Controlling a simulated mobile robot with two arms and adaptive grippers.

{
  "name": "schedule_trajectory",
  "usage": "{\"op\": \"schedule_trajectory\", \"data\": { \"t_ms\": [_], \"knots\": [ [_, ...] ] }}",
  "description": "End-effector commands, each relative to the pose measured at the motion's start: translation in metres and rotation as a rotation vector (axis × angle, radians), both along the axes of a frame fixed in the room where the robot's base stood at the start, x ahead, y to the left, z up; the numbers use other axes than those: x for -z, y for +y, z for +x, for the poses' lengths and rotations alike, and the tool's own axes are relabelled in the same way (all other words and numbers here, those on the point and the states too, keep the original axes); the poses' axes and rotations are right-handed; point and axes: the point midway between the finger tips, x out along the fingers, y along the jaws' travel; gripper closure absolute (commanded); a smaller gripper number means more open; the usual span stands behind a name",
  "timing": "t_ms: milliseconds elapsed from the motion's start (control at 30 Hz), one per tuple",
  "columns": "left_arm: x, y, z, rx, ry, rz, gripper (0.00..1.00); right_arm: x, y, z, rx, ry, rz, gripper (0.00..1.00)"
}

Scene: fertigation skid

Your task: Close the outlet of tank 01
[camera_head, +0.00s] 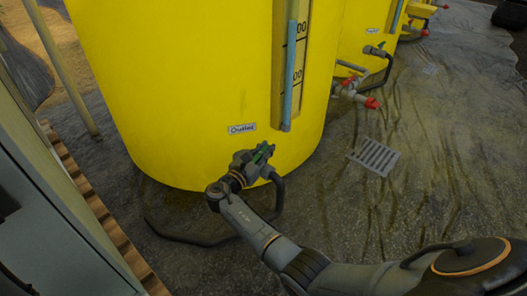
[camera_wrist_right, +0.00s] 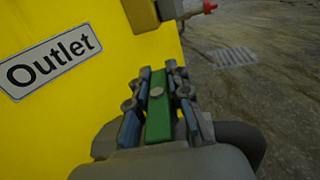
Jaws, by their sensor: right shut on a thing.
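A large yellow tank (camera_head: 200,90) stands left of centre with a white "Outlet" label (camera_head: 242,128) low on its wall. The label also shows at the left in the right wrist view (camera_wrist_right: 50,60). My right gripper (camera_head: 262,153) is at the tank's base, just below the label. It is shut on a green valve handle (camera_wrist_right: 158,115), which lies between its two fingers in the right wrist view. The valve body is mostly hidden behind my gripper. A dark hose (camera_head: 279,190) curves down from it to the floor. My left gripper is not in view.
A second yellow tank (camera_head: 365,25) stands behind to the right, with pipework and red-handled valves (camera_head: 371,103) between. A floor grate (camera_head: 375,156) lies to the right on open wet ground. A grey cabinet (camera_head: 50,220) is at the left edge.

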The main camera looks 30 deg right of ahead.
Motion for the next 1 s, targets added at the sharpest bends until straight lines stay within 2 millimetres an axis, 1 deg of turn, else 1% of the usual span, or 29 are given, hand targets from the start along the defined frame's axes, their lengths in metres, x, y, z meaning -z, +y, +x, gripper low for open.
{"op": "schedule_trajectory", "data": {
  "t_ms": [33,100,333,867,900,1000],
  "knots": [
    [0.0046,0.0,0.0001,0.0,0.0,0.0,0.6,0.0024,0.0006,0.0001,0.028,0.0,0.001,1.0],
    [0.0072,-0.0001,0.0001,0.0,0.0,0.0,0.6,0.0022,-0.0003,-0.0008,0.064,0.0,0.001,1.0],
    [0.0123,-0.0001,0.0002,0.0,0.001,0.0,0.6,0.0013,-0.0015,-0.0032,0.143,0.0,0.001,1.0],
    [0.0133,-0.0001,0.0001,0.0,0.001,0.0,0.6,0.0008,-0.0025,-0.0043,0.17,0.001,0.002,1.0],
    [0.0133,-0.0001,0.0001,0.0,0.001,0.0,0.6,0.0008,-0.0025,-0.0043,0.17,0.001,0.002,0.8],
    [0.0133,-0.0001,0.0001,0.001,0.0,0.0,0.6,0.0008,-0.0025,-0.0043,0.17,0.001,0.002,0.6]
  ]
}}
